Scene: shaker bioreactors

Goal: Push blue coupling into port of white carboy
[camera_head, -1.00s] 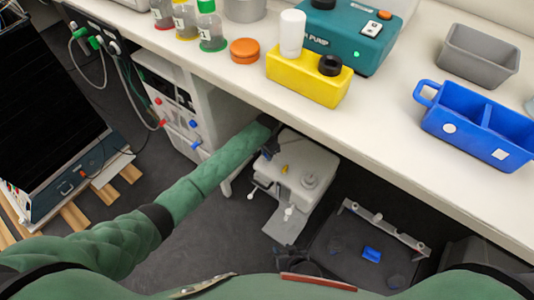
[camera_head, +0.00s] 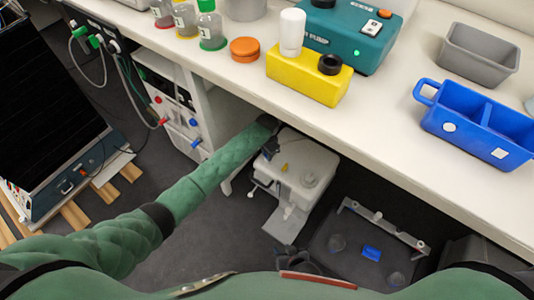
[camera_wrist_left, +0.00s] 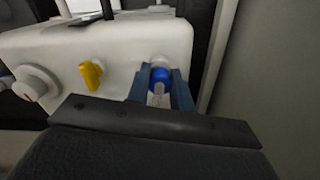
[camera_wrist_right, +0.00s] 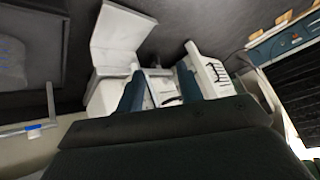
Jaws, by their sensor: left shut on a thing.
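The white carboy (camera_head: 300,180) stands below the bench edge in the head view. Its white face (camera_wrist_left: 115,55) fills the upper part of the left wrist view, with a yellow tap and a round white knob. My left gripper (camera_head: 270,149) is at the carboy's near upper left side. In the left wrist view its fingers (camera_wrist_left: 161,92) are shut on the blue coupling (camera_wrist_left: 160,75), which is in front of the carboy face. The port is hidden behind the coupling, so I cannot tell how deep it sits. My right gripper (camera_wrist_right: 160,88) is open, its fingers apart and seemingly empty.
A white bench (camera_head: 390,140) overhangs on the right, with a yellow block (camera_head: 308,80), a teal pump (camera_head: 352,40) and a blue caddy (camera_head: 475,120). A dark tray (camera_head: 350,262) holding a blue piece is right of the carboy. A white cabinet (camera_head: 175,105) stands left of it.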

